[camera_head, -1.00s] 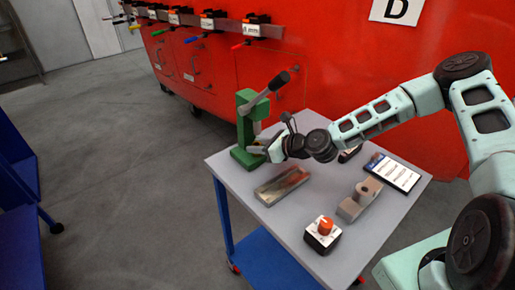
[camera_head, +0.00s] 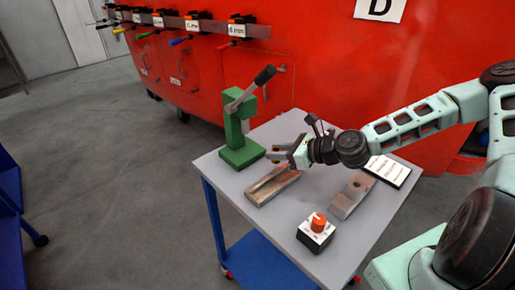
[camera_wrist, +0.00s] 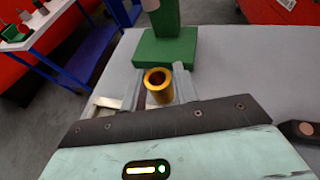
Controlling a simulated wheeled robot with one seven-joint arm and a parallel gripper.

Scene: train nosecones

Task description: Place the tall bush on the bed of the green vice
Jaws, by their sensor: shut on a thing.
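The green vice (camera_head: 238,138), with a dark lever on top, stands at the back left corner of the grey table. Its green base and column (camera_wrist: 166,44) show at the top of the wrist view. My gripper (camera_head: 272,152) is over the table, just right of the vice base and apart from it in the head view. In the wrist view my gripper (camera_wrist: 158,92) is shut on the tall bush (camera_wrist: 158,84), a brass-coloured hollow cylinder. The bush is upright with its open end facing the camera, in front of the vice base. I cannot make out the bush in the head view.
A red cabinet (camera_head: 330,70) stands behind.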

